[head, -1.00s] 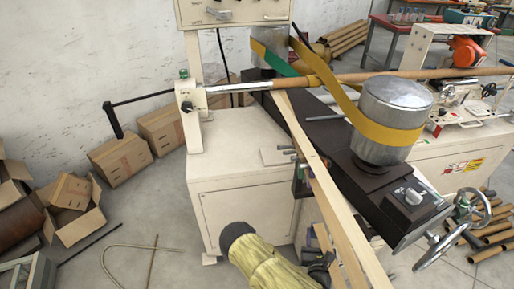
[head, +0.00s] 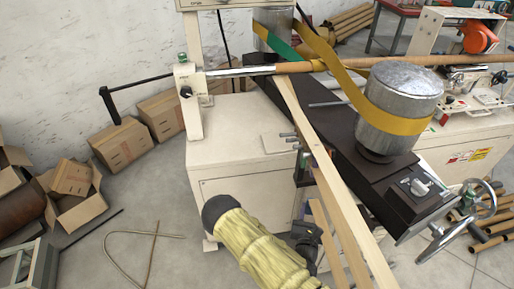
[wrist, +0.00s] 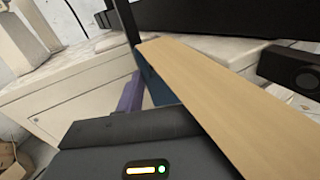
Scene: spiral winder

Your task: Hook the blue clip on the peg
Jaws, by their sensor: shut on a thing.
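My gripper (head: 308,238) is dark and small in the head view, at the end of my yellow-sleeved arm, below the front of the machine. In the wrist view its dark body fills the bottom. Just beyond it a blue piece (wrist: 157,88), which I take as the blue clip, shows mostly hidden behind a wooden board. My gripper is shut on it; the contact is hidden. A purple piece (wrist: 131,96) is left of the blue one.
A long wooden board (head: 340,185) slopes down past my gripper; it looms large in the wrist view (wrist: 205,85). The black winder beam (head: 350,150) carries a metal drum (head: 400,92) with a yellow belt. A handwheel (head: 480,200) is at right. Open floor lies at lower left.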

